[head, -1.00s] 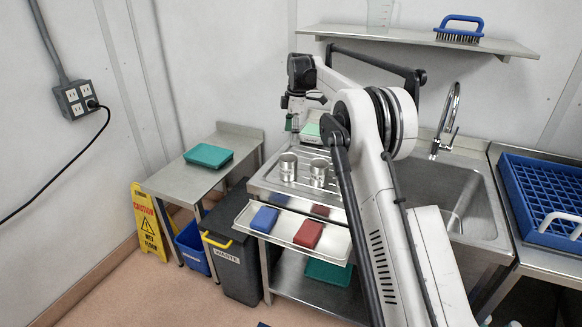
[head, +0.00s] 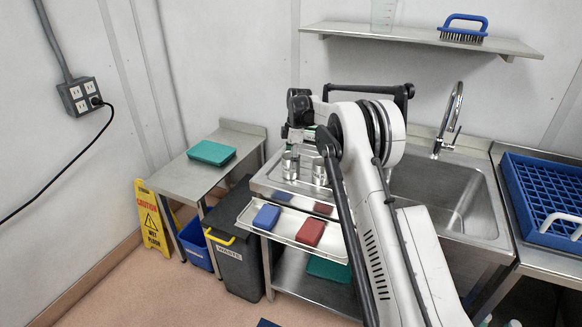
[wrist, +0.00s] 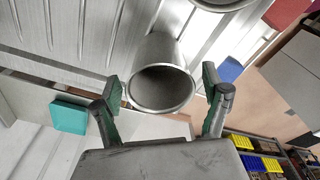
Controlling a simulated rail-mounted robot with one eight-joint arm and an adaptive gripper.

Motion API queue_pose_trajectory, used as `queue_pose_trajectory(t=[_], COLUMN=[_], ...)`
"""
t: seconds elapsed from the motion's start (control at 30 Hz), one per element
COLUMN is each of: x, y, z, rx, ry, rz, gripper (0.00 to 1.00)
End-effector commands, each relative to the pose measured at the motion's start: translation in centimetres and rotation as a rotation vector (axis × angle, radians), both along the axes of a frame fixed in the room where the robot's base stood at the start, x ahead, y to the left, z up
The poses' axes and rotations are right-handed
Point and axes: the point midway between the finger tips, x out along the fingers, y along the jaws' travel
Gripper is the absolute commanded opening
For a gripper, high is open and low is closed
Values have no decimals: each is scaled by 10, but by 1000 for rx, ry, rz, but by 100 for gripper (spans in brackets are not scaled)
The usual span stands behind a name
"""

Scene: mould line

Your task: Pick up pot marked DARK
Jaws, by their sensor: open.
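Two steel pots stand on the ribbed drainboard (head: 262,181): a left pot (head: 290,166) and a right pot (head: 320,173). No DARK marking is legible on either. My gripper (head: 296,143) is open just above the left pot in the head view and partly covers it. In the wrist view, my gripper's green-padded fingers (wrist: 161,82) stand on either side of one pot (wrist: 160,90), with its open mouth toward the camera. The fingers appear apart from its wall. Part of the other pot (wrist: 222,4) shows at the top edge.
A tray (head: 276,226) below the drainboard front holds blue blocks (head: 266,216) and red blocks (head: 309,232). The sink (head: 465,212) and tap (head: 452,115) lie right. A side table (head: 180,184) with a teal box (head: 211,152) stands left, beside a waste bin (head: 236,262).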

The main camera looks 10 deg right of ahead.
Motion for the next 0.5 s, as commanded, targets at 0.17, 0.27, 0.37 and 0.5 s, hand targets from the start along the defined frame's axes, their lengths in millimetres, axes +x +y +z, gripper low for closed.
queue_pose_trajectory(t=[0.17, 0.27, 0.37, 0.5], x=[0, 0, 0, 0], y=[3, 3, 3, 3], z=[-18, -20, -20, -19], rx=[0, 0, 0, 0], ry=[0, 0, 0, 0], rz=[0, 0, 0, 0], gripper=[78, 78, 78, 61])
